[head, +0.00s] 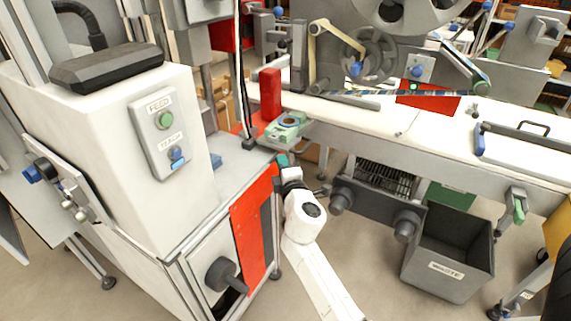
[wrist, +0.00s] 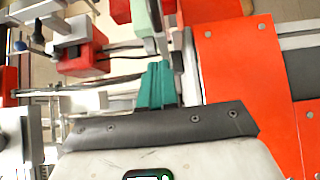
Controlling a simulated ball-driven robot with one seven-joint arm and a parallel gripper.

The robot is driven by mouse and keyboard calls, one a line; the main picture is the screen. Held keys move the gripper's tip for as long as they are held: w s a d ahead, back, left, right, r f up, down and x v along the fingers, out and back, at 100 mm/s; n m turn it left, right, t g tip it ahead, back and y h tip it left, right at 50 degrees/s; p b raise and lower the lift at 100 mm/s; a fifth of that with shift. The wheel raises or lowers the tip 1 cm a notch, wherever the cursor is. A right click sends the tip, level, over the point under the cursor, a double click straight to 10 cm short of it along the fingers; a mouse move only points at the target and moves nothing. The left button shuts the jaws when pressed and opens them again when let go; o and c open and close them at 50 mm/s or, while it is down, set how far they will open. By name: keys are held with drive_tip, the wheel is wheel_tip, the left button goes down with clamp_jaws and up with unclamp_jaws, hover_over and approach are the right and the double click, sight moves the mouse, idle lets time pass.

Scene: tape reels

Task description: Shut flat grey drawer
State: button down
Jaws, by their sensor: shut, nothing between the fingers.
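In the head view a flat grey drawer (head: 372,211) sits under the white table. Its dark grey front has two round knobs, and a wire-grid inside shows behind and above the front, so it stands pulled out. My gripper (head: 284,159) is left of the drawer, apart from it, by the corner of the white machine. In the wrist view my teal fingers (wrist: 156,82) are together with nothing between them. I cannot pick out the drawer for certain in the wrist view.
An orange-red panel (head: 252,220) on the machine is close to my gripper; it also fills the right of the wrist view (wrist: 240,58). A grey waste bin (head: 450,255) stands right of the drawer. Open floor shows below the drawer.

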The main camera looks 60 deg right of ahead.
drive_tip(key=v, duration=1)
drive_tip(key=shift+a+b, duration=0.4)
drive_tip(key=shift+a, duration=0.1)
drive_tip(key=s+a+f+m+g+y, duration=0.3)
drive_tip(key=s+f+m+g, duration=0.3)
drive_tip(key=s+f+m, duration=0.25)
drive_tip(key=s+a+f+m+g+y, duration=0.1)
drive_tip(key=s+a+f+g+y, duration=0.3)
drive_tip(key=a, duration=0.5)
drive_tip(key=s+a+f+g+y, duration=0.2)
drive_tip(key=s+a+f+y, duration=0.3)
drive_tip(key=s+a, duration=0.25)
wheel_tip(320, 180, up, 14)
drive_tip(key=p, duration=1.4)
drive_tip(key=shift+w+a, duration=0.3)
